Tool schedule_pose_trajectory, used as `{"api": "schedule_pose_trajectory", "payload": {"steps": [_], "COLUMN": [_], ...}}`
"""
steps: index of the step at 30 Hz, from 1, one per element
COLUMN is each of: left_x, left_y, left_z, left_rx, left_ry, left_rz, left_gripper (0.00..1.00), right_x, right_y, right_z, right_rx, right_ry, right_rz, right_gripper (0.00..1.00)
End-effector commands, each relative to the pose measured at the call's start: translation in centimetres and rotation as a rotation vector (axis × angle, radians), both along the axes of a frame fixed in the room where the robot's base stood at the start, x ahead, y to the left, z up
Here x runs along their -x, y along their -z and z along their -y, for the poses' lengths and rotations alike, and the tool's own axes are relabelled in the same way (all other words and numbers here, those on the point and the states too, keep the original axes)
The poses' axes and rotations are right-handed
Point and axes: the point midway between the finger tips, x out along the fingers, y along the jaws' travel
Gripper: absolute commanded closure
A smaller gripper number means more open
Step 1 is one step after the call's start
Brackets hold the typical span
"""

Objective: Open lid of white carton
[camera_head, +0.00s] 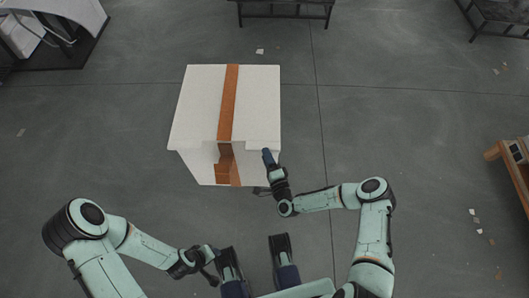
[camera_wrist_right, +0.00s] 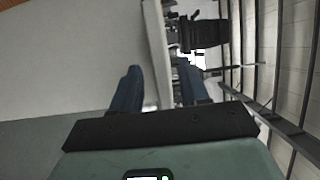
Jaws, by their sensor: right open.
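The white carton (camera_head: 195,110) stands on the floor ahead of me, with a brown tape strip (camera_head: 229,100) down its top and front. Its lid looks flat and closed. My right gripper (camera_head: 267,157) is at the carton's front right corner, just under the lid's front edge. In the right wrist view, its two dark blue fingers (camera_wrist_right: 160,90) stand apart with a pale panel edge (camera_wrist_right: 156,50) between them. I cannot tell whether they touch it. My left gripper (camera_head: 211,262) is low, in front of the carton and away from it; its jaws are too small to read.
A wooden table (camera_head: 510,170) stands at the far right. Dark metal racks (camera_head: 285,8) are at the back, and a white and black unit (camera_head: 65,25) is at the back left. The grey floor around the carton is mostly clear, with small scraps at right.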

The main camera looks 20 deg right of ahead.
Motion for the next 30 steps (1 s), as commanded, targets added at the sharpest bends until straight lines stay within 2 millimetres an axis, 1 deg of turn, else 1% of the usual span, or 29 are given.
{"api": "schedule_pose_trajectory", "payload": {"steps": [1, 3, 6, 10, 16, 17, 18, 20, 21, 26, 30], "left_x": [-0.2, -0.5, -0.7, -0.8, -0.8, -0.8, -0.8, -0.8, -0.8, -0.7, -0.1], "left_y": [0.3, 0.4, 0.5, 0.6, 0.5, 0.5, 0.5, 0.5, 0.5, 0.5, -0.2], "left_z": [-0.1, -0.2, -0.3, -0.4, -0.4, -0.4, -0.4, -0.4, -0.4, -0.4, 0.0], "left_rx": [-0.003, -0.006, -0.009, -0.010, -0.010, -0.010, -0.010, -0.010, -0.010, -0.009, -0.001], "left_ry": [-0.003, -0.005, -0.008, -0.009, -0.009, -0.009, -0.009, -0.009, -0.009, -0.008, -0.001], "left_rz": [0.006, 0.013, 0.019, 0.021, 0.021, 0.021, 0.021, 0.021, 0.021, 0.020, 0.003], "left_gripper": [0.57, 0.57, 0.57, 0.57, 0.57, 0.57, 0.57, 0.57, 0.57, 0.57, 0.57], "right_x": [-0.8, -1.5, -2.2, -2.5, -2.5, -2.5, -2.5, -2.5, -2.5, -2.5, -2.5], "right_y": [0.1, 0.1, 0.1, 0.0, 0.0, 0.0, 0.0, 0.0, 0.0, 0.0, -0.7], "right_z": [-0.1, -0.2, -0.3, -0.3, -0.3, -0.3, -0.3, -0.3, -0.3, -0.3, -0.1], "right_rx": [0.001, 0.001, 0.001, 0.000, 0.000, 0.000, 0.000, 0.000, 0.000, 0.000, -0.003], "right_ry": [-0.001, 0.000, -0.002, -0.001, -0.001, -0.001, -0.001, -0.001, -0.001, -0.001, -0.001], "right_rz": [0.001, 0.001, -0.001, -0.001, -0.001, -0.001, -0.001, -0.001, -0.001, -0.002, -0.011], "right_gripper": [0.55, 0.55, 0.55, 0.55, 0.55, 0.62, 0.75, 0.94, 1.00, 1.00, 1.00]}}
